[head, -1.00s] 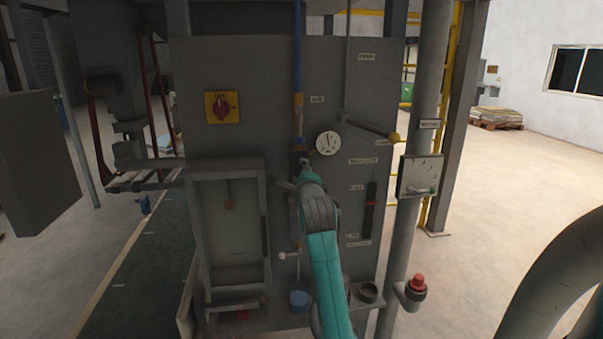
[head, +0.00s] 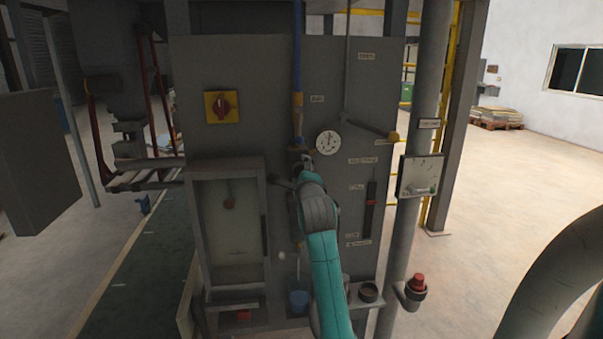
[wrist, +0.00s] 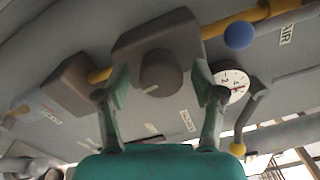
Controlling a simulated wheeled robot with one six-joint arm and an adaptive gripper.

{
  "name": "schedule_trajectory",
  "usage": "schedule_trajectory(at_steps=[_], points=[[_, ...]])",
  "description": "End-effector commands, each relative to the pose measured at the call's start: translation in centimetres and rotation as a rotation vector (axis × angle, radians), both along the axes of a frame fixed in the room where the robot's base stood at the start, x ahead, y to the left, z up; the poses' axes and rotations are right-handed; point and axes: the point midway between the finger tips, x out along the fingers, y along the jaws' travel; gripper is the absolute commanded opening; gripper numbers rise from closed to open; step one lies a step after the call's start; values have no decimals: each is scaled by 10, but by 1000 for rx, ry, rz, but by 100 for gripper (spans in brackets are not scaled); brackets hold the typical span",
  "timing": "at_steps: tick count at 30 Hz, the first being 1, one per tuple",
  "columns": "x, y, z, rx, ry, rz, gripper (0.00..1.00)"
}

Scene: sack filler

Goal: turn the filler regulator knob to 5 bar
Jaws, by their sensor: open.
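The regulator knob (wrist: 160,72) is a round dark grey knob with a pale pointer line, on a grey block in the wrist view. My gripper (wrist: 160,80) is open, with one finger on each side of the knob. I cannot tell whether the fingers touch it. The white pressure gauge (wrist: 232,84) is just right of the knob, partly behind the right finger. In the head view the gauge (head: 328,143) is too small to read. There my gripper (head: 304,167) is at the panel below the gauge, and my arm hides the knob.
A lever with a yellow ball (head: 392,137) juts out right of the gauge; it also shows in the wrist view (wrist: 238,149). A blue ball (wrist: 238,36) is close above the gauge. A red rotary switch (head: 222,106) and a framed window box (head: 228,225) are at left.

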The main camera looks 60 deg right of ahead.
Motion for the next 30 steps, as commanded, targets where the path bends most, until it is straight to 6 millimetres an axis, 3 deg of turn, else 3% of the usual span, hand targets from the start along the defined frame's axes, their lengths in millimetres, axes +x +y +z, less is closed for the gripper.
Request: schedule_trajectory(at_steps=[5, 21, 30], points=[[-6, 8, -1, 0, 0, 0, 68], [-67, 81, -3, 0, 0, 1, 68], [-77, 92, -4, 1, 1, 0, 68]])
